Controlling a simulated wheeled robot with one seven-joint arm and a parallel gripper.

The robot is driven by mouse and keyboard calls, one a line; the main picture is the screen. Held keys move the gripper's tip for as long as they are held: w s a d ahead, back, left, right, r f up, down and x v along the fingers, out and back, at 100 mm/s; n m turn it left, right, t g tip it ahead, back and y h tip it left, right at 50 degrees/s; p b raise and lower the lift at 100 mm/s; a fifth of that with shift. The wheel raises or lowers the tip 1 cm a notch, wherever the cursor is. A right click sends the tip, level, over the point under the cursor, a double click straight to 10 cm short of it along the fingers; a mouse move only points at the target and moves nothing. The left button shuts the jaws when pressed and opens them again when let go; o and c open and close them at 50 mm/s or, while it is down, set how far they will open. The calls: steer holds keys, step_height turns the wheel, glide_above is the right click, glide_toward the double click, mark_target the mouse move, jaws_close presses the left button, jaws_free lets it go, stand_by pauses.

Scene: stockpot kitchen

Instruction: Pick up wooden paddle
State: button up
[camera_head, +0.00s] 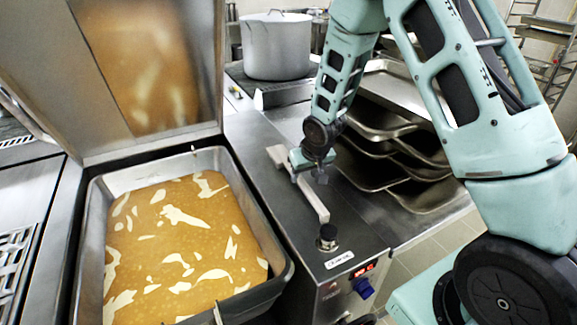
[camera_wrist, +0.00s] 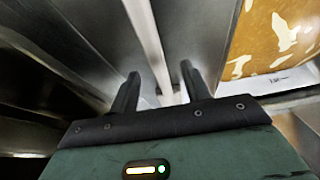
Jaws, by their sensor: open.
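The wooden paddle (camera_head: 314,200) is a long, narrow, pale bar lying on the steel counter to the right of the open pan. My gripper (camera_head: 310,176) is directly over its middle and hides part of it. In the wrist view my gripper (camera_wrist: 160,74) is open, one finger on each side of the pale paddle (camera_wrist: 148,35), which runs lengthwise between them. I see no finger clearly touching the paddle. Its height between the fingers is hard to judge.
A large pan of orange-brown liquid (camera_head: 185,240) stands left, its steel lid (camera_head: 150,70) raised. A stockpot (camera_head: 276,48) sits behind. Stacked trays (camera_head: 425,175) are on the right. A black knob (camera_head: 328,236) stands near the paddle's front end.

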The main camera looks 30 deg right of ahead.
mark_target(303, 183)
steer(key=shift+d+p+x, duration=0.15)
steer(key=shift+p+x, duration=0.35)
steer(key=shift+x, duration=0.8)
steer(key=shift+d+p+x, duration=0.1)
steer(key=shift+p+x, duration=0.4)
steer(key=shift+x, duration=0.85)
steer(key=shift+s, duration=0.2)
steer(key=shift+c, duration=0.4)
jaws_close()
